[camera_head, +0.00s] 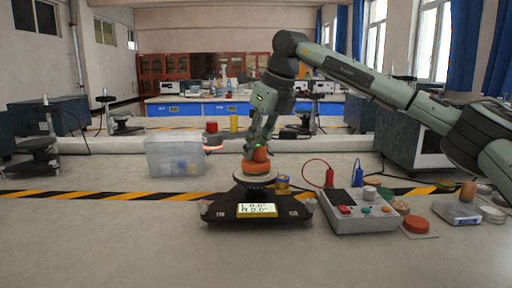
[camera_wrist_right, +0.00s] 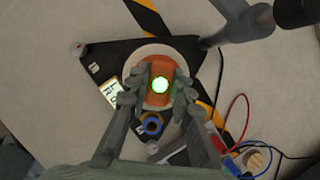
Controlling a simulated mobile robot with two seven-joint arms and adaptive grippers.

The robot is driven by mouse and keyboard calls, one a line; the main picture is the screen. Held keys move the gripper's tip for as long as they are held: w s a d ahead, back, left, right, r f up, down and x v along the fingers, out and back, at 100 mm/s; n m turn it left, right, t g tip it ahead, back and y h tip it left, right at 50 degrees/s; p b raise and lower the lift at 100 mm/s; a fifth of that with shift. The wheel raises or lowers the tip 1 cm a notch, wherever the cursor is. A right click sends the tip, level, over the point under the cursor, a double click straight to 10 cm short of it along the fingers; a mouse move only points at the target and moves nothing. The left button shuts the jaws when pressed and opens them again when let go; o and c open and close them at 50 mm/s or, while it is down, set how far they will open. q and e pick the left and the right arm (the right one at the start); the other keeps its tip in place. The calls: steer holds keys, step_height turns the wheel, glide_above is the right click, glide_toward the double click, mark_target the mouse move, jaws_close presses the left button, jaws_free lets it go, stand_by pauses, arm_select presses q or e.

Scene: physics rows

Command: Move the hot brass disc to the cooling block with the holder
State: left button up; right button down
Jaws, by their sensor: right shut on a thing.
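My right gripper (camera_head: 257,150) is shut on an orange knob-like piece (camera_head: 260,155) that stands over a wider orange round base (camera_head: 257,168). In the right wrist view my fingers (camera_wrist_right: 158,85) grip this orange piece (camera_wrist_right: 158,99) from both sides, with a bright green-white spot on it. It is over the pale round plate (camera_head: 254,178) of a black device; I cannot tell whether it touches the plate. A small glowing orange-red thing (camera_head: 213,149) is left of the gripper; I cannot tell whether it is the hot brass disc. I cannot clearly identify the holder or the cooling block. My left gripper is not in view.
The black device (camera_head: 220,210) has a lit display. A clear box (camera_head: 174,157) stands at left. The front table is clear.

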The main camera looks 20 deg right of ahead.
steer(key=shift+r+p, duration=0.55)
steer(key=shift+r, duration=0.15)
steer(key=shift+f, duration=0.1)
steer(key=shift+s+d, duration=0.2)
steer(key=shift+d, duration=0.2)
steer(key=shift+s+d+b, duration=0.15)
steer(key=shift+s+d, duration=0.25)
steer(key=shift+d, duration=0.35)
steer(key=shift+s+d+b, duration=0.15)
steer(key=shift+s+d, duration=0.2)
steer(key=shift+d, duration=0.45)
steer(key=shift+s+d+b, duration=0.15)
steer(key=shift+s+d, duration=0.25)
steer(key=shift+d, duration=0.35)
steer(key=shift+d+f, duration=0.1)
steer(key=s+d+f+b, duration=0.1)
steer(key=s+d+f, duration=0.1)
steer(key=d, duration=0.3)
steer(key=shift+s+b, duration=0.3)
